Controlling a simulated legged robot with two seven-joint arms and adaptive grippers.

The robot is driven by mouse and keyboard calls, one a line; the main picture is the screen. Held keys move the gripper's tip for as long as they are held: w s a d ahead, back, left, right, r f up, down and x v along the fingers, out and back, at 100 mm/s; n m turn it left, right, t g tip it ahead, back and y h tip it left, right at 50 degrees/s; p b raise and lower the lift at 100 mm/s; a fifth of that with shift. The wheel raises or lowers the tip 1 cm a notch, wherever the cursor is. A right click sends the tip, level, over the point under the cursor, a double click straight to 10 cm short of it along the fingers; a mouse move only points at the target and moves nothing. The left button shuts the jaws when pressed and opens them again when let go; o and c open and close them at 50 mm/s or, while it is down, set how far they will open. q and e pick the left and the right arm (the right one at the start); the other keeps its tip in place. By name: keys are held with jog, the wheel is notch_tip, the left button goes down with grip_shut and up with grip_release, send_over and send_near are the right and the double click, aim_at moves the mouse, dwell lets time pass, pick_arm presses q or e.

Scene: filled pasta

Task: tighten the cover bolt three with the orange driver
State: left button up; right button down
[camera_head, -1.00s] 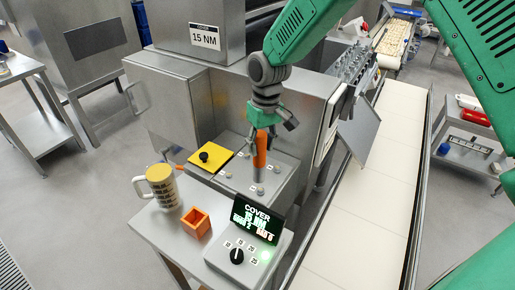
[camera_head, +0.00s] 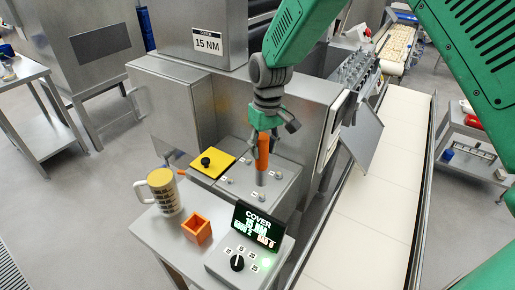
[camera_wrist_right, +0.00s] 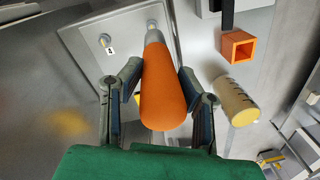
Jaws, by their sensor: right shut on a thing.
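My right gripper (camera_head: 265,126) is shut on the orange driver (camera_head: 263,150), which hangs nearly upright with its grey shaft down over the metal cover (camera_head: 287,190). In the right wrist view the orange handle (camera_wrist_right: 164,95) sits between the two fingers, and its shaft runs to the cover. I cannot tell whether the tip touches a bolt. Several small numbered bolts stand on the cover; one (camera_wrist_right: 104,40) shows apart from the driver in the right wrist view. Which one is bolt three is too small to read. My left gripper is not in view.
An orange open box (camera_head: 196,229) and a mug (camera_head: 164,192) are on the side table. A yellow plate with a black knob (camera_head: 205,161) lies beside the cover. A pale conveyor (camera_head: 370,200) runs at right.

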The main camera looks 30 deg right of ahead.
aim_at(260, 169)
jog(key=shift+d+f, duration=0.5)
jog(key=shift+d, duration=0.25)
jog(key=a+f, duration=0.1)
jog(key=f+b, duration=0.1)
jog(key=f, duration=0.1)
jog(key=shift+a+f, duration=0.15)
jog(key=shift+a, duration=0.25)
jog(key=shift+a+f+b, duration=0.25)
jog(key=shift+f+b, duration=0.1)
jog(key=shift+d+f, duration=0.2)
jog(key=shift+d, duration=0.25)
jog(key=shift+d+f, duration=0.1)
jog(key=shift+d, duration=0.6)
jog(key=shift+a, duration=0.25)
jog(key=shift+a+r, duration=0.2)
jog(key=shift+a, duration=1)
jog(key=shift+d+f+p, duration=0.2)
jog(key=shift+d+p, duration=0.1)
jog(key=shift+d, duration=0.4)
jog(key=shift+a+r, duration=0.15)
jog(key=shift+a, duration=0.35)
jog(key=shift+d+p, duration=0.3)
jog(key=shift+d, duration=0.35)
jog(key=shift+a, duration=0.5)
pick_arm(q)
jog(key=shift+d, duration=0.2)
